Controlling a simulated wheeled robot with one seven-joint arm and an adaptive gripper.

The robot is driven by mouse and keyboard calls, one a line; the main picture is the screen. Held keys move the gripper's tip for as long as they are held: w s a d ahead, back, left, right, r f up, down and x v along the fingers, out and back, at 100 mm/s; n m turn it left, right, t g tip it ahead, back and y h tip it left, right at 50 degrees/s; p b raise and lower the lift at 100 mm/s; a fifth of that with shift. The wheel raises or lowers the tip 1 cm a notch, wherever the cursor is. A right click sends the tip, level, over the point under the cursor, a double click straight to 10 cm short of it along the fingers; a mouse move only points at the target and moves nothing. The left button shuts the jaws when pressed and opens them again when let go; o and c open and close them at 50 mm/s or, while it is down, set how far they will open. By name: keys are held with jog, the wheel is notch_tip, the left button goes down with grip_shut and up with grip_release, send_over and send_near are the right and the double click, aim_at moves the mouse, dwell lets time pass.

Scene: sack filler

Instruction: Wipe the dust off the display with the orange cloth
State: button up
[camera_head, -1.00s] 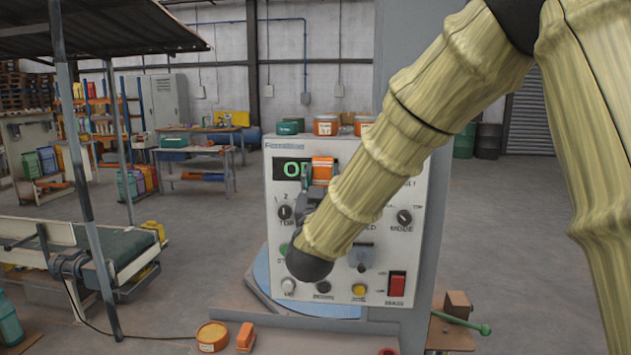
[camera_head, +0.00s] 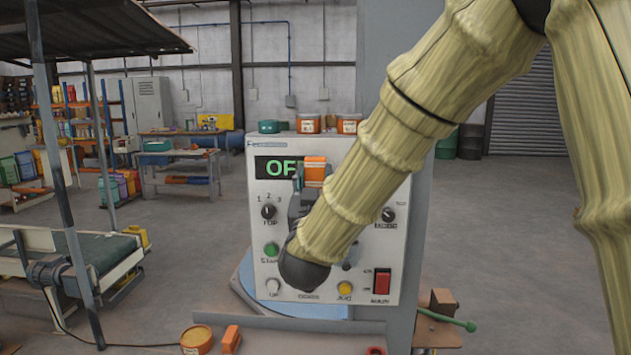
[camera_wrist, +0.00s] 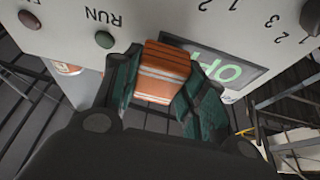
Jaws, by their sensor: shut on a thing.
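The orange cloth (camera_head: 315,171) is a small folded block, held in my gripper (camera_head: 305,182) in front of the control panel's display (camera_head: 274,167). In the wrist view the cloth (camera_wrist: 164,72) sits between the two dark green fingers of my gripper (camera_wrist: 155,95), which are shut on it. The cloth overlaps the display's edge in the wrist view. I cannot tell whether it touches the glass. Dust is not distinguishable.
The grey panel (camera_head: 330,225) carries a green button (camera_head: 271,249), a yellow button (camera_head: 344,288), a red switch (camera_head: 382,282) and knobs, with my arm close over them. Small containers (camera_head: 308,123) stand on its top. A round orange tin (camera_head: 196,340) stands on the ledge below.

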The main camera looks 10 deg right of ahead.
jog(key=shift+s+a+b, duration=0.2)
jog(key=shift+s+a, duration=0.1)
jog(key=shift+s, duration=0.55)
jog(key=shift+s+a+b, duration=0.2)
jog(key=shift+s+a, duration=0.05)
jog(key=shift+s, duration=0.55)
jog(key=shift+s, duration=0.1)
jog(key=s, duration=0.2)
jog(key=shift+s+a+b, duration=0.4)
jog(key=shift+w+d+b, duration=0.15)
jog(key=shift+w+d, duration=0.15)
jog(key=shift+w, duration=0.8)
jog(key=shift+w+d+b, duration=0.1)
jog(key=shift+w+d, duration=0.25)
jog(key=shift+w, duration=0.8)
jog(key=shift+w+d+b, duration=0.15)
jog(key=shift+w+d, duration=0.15)
jog(key=shift+w, duration=0.8)
jog(key=shift+w+d, duration=0.15)
jog(key=shift+w, duration=0.35)
jog(key=shift+w+d, duration=0.15)
jog(key=shift+w, duration=0.35)
jog(key=shift+a, duration=0.1)
